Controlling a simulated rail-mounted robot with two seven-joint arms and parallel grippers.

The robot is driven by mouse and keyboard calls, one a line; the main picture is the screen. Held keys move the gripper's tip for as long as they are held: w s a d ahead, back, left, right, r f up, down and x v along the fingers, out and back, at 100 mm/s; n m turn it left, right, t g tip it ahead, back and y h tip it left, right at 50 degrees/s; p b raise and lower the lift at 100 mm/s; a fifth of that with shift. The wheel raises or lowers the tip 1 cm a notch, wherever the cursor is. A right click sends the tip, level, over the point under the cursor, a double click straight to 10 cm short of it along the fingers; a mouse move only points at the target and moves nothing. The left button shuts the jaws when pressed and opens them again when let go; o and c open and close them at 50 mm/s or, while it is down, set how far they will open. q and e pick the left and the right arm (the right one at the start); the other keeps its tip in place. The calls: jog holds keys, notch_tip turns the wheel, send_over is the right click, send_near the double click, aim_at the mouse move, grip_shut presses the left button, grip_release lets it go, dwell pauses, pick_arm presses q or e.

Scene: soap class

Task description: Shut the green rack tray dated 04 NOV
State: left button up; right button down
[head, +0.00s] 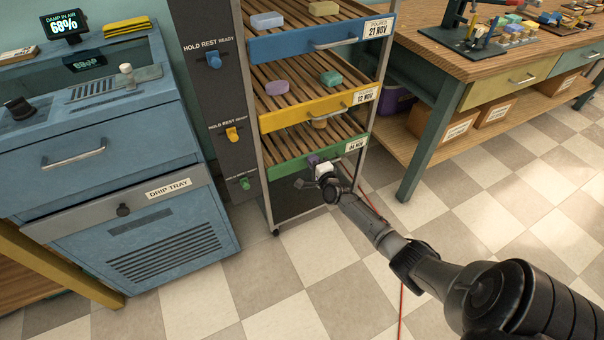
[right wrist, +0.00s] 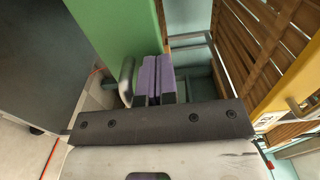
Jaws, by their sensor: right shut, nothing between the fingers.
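The green rack tray (head: 290,166) is the lowest of the rack's coloured trays, with a 04 NOV label (head: 356,145) at its right end. I cannot tell how far it stands out from the rack. My right gripper (head: 313,160) is at the middle of its front, hiding the handle in the head view. In the right wrist view the purple fingertips (right wrist: 152,80) are together and empty. They are beside the metal handle (right wrist: 127,82) on the green front (right wrist: 115,30); contact is unclear. My left gripper is out of view.
Above are the yellow tray (head: 310,112) dated 12 NOV and the blue tray (head: 300,42) dated 21 NOV, both carrying soap bars. A blue cabinet (head: 120,140) stands left, a wooden workbench (head: 470,62) right. The tiled floor (head: 250,290) in front is clear.

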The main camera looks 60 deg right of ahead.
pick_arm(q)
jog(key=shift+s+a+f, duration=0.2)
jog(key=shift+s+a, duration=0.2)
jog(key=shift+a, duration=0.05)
pick_arm(e)
jog(key=shift+w+d+f, duration=0.15)
jog(key=shift+w, duration=0.05)
jog(key=shift+s+a+r+p, duration=0.35)
jog(key=shift+s+p, duration=0.1)
jog(key=shift+p, duration=0.1)
pick_arm(q)
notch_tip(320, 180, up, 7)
jog(key=p, duration=0.5)
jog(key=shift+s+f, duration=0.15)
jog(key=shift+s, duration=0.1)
pick_arm(e)
jog(key=v, duration=1.3)
jog(key=shift+f, duration=0.45)
